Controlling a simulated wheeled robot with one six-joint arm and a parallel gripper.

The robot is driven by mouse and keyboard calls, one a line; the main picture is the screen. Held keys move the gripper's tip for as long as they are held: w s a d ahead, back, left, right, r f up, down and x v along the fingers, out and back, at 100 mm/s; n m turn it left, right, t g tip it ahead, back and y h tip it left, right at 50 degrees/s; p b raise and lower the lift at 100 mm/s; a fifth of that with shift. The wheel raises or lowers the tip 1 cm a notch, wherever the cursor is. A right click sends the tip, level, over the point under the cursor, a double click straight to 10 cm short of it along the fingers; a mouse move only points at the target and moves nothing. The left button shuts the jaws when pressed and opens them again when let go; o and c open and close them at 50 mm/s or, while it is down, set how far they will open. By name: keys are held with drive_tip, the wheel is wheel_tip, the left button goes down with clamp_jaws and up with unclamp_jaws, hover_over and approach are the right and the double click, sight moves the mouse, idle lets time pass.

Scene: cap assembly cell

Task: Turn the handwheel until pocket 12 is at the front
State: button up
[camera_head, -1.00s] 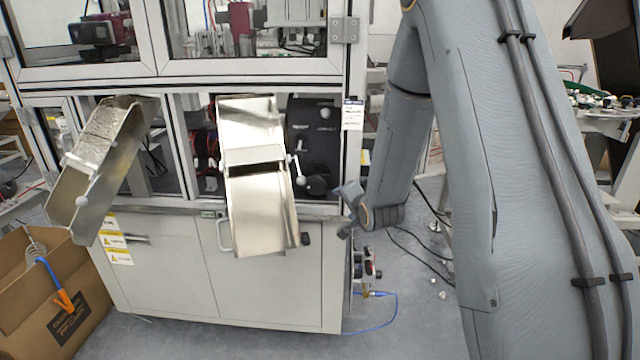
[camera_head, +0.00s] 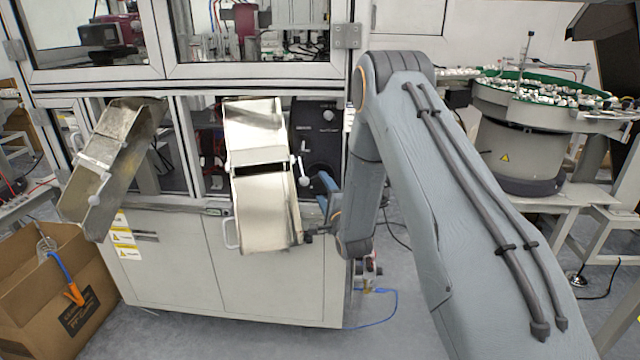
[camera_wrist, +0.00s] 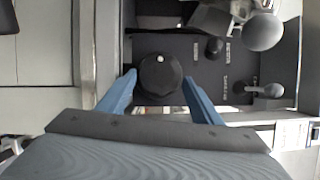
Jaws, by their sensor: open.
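The handwheel appears to be the round black knob with a white dot (camera_wrist: 160,76) in the wrist view, on a dark panel. My gripper (camera_wrist: 159,79) is open, with one blue finger on each side of this knob in the picture. Small gaps show between the knob and the fingers; I cannot tell how deep the fingers reach. In the head view my gripper (camera_head: 325,202) is at the lower right of the machine's opening and hides the knob. No pocket number can be read in either view.
A shiny metal chute (camera_head: 262,205) stands just left of my gripper, and another chute (camera_head: 105,165) is further left. A ball-ended lever (camera_wrist: 272,90) is right of the knob in the wrist view. A cardboard box (camera_head: 85,315) stands at left. A bowl feeder (camera_head: 520,140) is at right.

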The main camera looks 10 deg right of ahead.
drive_tip(key=shift+w+a+r, duration=0.1)
drive_tip(key=shift+w+a, duration=0.05)
drive_tip(key=shift+w, duration=2.05)
drive_tip(key=shift+c, duration=0.2)
drive_tip(key=c, duration=0.7)
drive_tip(key=shift+c, duration=0.2)
drive_tip(key=shift+n, duration=0.3)
drive_tip(key=shift+r+n+g+p, duration=0.15)
drive_tip(key=shift+n+g+p, duration=0.3)
drive_tip(key=shift+n, duration=0.45)
drive_tip(key=shift+n+g, duration=0.65)
drive_tip(key=shift+n, duration=0.85)
